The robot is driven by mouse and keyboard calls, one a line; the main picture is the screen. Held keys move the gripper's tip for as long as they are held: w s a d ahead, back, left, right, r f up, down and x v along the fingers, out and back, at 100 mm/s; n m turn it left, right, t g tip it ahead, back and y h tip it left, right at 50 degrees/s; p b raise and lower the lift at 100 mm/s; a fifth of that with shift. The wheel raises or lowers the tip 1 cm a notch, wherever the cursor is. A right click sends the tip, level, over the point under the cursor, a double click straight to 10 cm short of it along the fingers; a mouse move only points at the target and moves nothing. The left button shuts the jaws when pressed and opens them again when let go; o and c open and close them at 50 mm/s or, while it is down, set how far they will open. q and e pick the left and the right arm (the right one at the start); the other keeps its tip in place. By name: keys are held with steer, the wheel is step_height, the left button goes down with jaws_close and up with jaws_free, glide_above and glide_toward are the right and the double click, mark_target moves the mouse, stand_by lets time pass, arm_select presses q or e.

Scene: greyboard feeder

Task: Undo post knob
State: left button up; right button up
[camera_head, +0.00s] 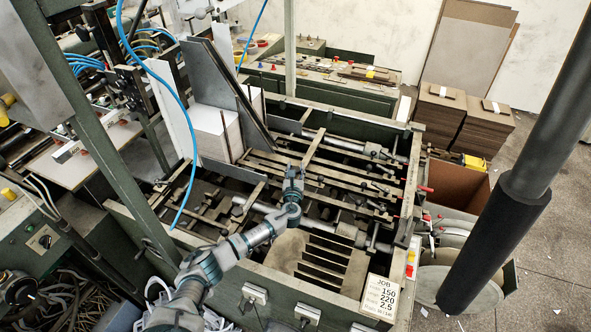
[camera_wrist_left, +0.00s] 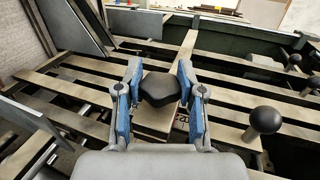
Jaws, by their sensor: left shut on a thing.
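The black faceted post knob (camera_wrist_left: 159,90) sits between the two blue-padded fingers of my left gripper (camera_wrist_left: 159,72) in the left wrist view. The gripper is shut on it. In the head view my left gripper (camera_head: 293,180) reaches into the middle of the feeder frame, over the slats, and hides the knob there. Just below the knob is a pale flat bar with a small dark number label (camera_wrist_left: 181,121), partly covered by the fingers. My right gripper is in neither view.
A round black ball knob (camera_wrist_left: 265,120) stands right of the gripper in the wrist view. Long metal slats (camera_wrist_left: 75,77) run across the frame. Upright grey plates and a white stack (camera_head: 214,132) stand at the back left. A JOB card (camera_head: 380,297) is at the front right.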

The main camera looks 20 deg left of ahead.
arm_select(q)
steer(key=shift+d+y, duration=0.1)
steer(key=shift+y, duration=0.2)
steer(key=shift+n+g+y, duration=0.5)
steer(key=shift+n+y, duration=0.3)
steer(key=shift+y, duration=0.1)
steer(key=shift+n+g+y, duration=0.6)
steer(key=shift+n+y, duration=0.2)
steer(key=shift+y, duration=0.1)
steer(key=n+g+y+b, duration=0.1)
steer(key=n+g+y, duration=0.1)
steer(key=shift+f+y+b, duration=0.1)
steer(key=shift+y+b, duration=0.2)
steer(key=shift+b, duration=0.1)
steer(key=shift+n+g+y+b, duration=0.8)
steer(key=shift+g, duration=0.3)
steer(key=shift+n+g+b, duration=0.3)
steer(key=shift+g, duration=0.1)
steer(key=shift+r, duration=0.2)
steer(key=o, duration=1.2)
steer(key=shift+c, duration=0.2)
